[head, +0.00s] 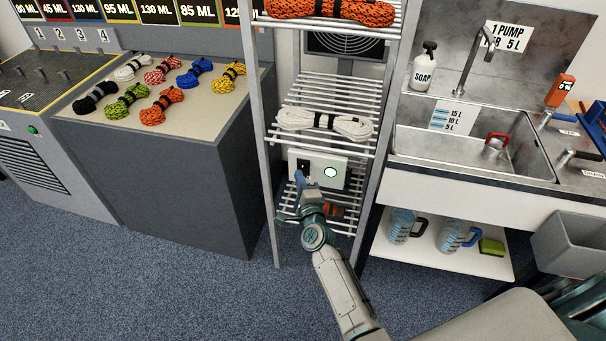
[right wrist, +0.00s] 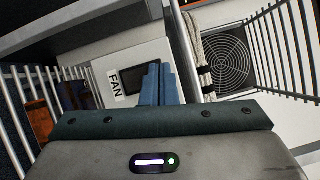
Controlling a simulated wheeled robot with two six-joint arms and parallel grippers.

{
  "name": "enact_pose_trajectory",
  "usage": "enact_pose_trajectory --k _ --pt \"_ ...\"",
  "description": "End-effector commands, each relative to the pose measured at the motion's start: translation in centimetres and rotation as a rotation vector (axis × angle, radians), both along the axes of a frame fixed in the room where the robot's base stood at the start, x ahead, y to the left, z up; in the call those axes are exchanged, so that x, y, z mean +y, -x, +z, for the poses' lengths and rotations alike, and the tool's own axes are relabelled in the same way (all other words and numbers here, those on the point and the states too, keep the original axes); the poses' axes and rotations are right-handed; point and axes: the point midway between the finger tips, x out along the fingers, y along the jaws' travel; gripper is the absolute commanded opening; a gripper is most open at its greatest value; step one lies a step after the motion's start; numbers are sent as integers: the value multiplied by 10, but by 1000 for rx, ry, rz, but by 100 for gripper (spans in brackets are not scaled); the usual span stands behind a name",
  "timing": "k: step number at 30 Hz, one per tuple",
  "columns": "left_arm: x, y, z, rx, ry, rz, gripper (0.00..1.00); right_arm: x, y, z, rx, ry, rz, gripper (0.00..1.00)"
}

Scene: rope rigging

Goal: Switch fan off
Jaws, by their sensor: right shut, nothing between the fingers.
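In the right wrist view the FAN label (right wrist: 117,82) stands beside the dark switch (right wrist: 134,82). My right gripper (head: 299,177) is shut and empty, its blue fingers (right wrist: 159,72) in front of the box, overlapping the switch side. I cannot tell whether they touch the switch. The fan grille (right wrist: 226,58) shows at the right of the wrist view and behind the rack (head: 345,44). My left gripper is not in view.
A white rope coil (head: 325,123) lies on the shelf above the box, and an orange rope (head: 330,10) higher up. Rack posts and bars flank my right arm closely. A sink (head: 470,170) is at the right, a rope table (head: 215,118) at the left.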

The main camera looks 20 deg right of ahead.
Motion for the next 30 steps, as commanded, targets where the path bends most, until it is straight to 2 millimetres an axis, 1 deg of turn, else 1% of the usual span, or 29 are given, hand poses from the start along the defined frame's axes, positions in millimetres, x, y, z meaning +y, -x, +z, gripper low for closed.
enact_pose_trajectory --k 1,3,9,14,24,30 --pt "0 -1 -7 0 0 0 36 -4 -6 -6 -2 2 -1 0" --pt "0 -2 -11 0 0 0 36 -8 -11 -12 -1 1 0 0" --pt "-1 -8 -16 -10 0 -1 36 -15 -22 -18 -1 1 0 0" --pt "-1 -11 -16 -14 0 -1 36 -17 -24 -18 -1 0 0 0" --pt "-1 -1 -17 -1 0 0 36 -17 -24 -18 -1 0 0 0" --pt "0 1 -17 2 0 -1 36 -16 -24 -18 0 0 0 0"
